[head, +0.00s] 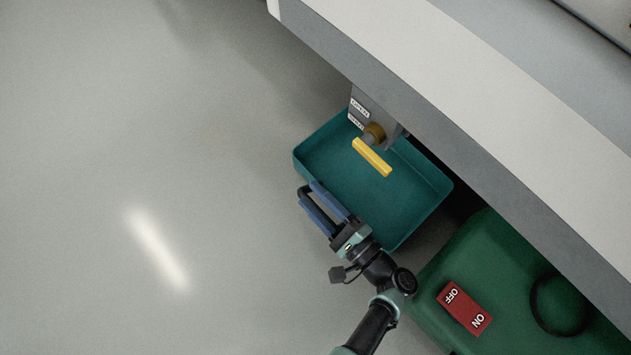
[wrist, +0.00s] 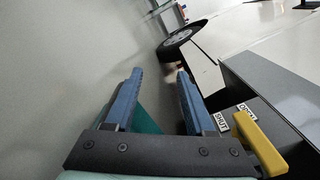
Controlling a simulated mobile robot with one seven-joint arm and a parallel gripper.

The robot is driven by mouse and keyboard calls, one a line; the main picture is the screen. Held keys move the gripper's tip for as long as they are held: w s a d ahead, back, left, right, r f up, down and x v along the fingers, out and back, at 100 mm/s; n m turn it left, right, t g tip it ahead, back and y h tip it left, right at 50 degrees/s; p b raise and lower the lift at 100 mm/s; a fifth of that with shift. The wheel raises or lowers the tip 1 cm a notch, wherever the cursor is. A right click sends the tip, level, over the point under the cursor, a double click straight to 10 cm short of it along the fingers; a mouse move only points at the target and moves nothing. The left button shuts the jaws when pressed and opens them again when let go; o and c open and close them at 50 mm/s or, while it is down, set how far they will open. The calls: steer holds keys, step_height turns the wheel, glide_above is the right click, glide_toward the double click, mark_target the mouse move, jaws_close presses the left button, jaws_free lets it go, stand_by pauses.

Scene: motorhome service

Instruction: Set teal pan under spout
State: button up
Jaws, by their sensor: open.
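The teal pan (head: 405,210) is a rectangular open tray lying on the floor, partly under the vehicle's edge. The valve with the spout (head: 375,133) and its yellow handle (head: 371,157) show above the pan's far part in the head view. The yellow handle also shows at the lower right of the wrist view (wrist: 258,145). My gripper (head: 308,194) is at the pan's left near side, with its blue fingers by the rim. The fingers are open; in the wrist view (wrist: 158,75) a teal strip shows behind them. I cannot tell whether they touch the rim.
A green case (head: 520,290) with a red ON/OFF switch (head: 464,307) stands at the lower right, close to the pan. The vehicle's side (head: 470,120) runs diagonally above. The grey floor (head: 120,130) at left is clear. A wheel (wrist: 181,38) shows in the wrist view.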

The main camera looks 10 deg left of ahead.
steer(key=shift+r+p, duration=1)
steer(key=shift+r, duration=0.85)
